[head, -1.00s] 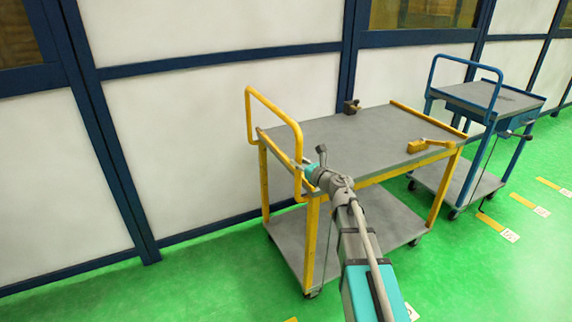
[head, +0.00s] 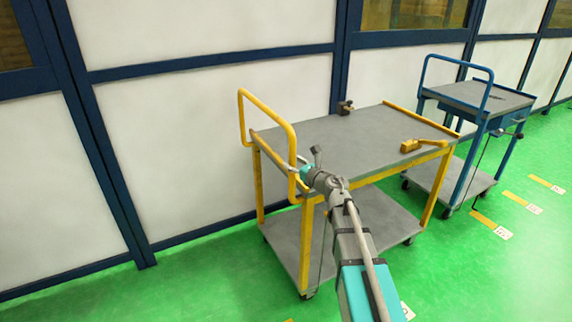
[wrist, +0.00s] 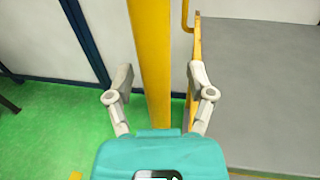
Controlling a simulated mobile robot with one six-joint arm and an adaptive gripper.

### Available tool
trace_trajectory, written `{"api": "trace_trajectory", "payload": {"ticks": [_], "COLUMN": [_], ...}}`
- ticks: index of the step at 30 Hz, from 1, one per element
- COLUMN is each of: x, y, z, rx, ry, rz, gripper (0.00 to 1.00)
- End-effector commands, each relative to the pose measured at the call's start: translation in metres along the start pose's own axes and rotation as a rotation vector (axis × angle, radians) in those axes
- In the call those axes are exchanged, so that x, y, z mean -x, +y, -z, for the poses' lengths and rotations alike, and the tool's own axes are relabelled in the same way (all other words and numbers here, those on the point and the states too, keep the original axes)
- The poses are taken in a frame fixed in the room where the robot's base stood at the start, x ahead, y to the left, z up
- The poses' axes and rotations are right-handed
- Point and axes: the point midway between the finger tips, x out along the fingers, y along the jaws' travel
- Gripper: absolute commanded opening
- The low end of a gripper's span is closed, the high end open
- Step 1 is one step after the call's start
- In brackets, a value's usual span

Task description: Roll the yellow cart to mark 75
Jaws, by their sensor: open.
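The yellow cart (head: 262,200) stands in the middle of the head view, with grey top and lower shelves. Its yellow handle (head: 241,115) rises at the left end. My gripper (head: 300,172) is at the near post of that handle. In the wrist view the yellow handle post (wrist: 153,40) runs between the two fingers of my gripper (wrist: 158,76). The fingers are spread, with a visible gap on each side of the post. Floor marks are yellow strips (head: 483,219) with small white number cards (head: 503,233); their numbers are too small to read surely.
A blue cart (head: 487,128) stands beyond the yellow cart at the right. A yellow tool (head: 424,145) and a small dark object (head: 345,107) lie on the yellow cart's top. A white panelled wall (head: 210,130) runs behind. Green floor (head: 480,285) is clear at the front right.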

Motion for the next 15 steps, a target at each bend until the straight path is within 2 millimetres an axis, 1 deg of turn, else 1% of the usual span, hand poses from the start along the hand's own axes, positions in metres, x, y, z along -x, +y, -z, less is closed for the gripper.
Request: {"api": "trace_trajectory", "payload": {"ticks": [5, 8, 15], "x": [0.016, 0.029, 0.067], "y": [0.001, 0.002, 0.003], "z": [0.000, 0.000, 0.000], "rx": [0.000, 0.000, 0.000], "ry": [0.000, 0.000, 0.000], "rz": [0.001, 0.001, 0.001], "gripper": [0.69, 0.69, 0.69]}}
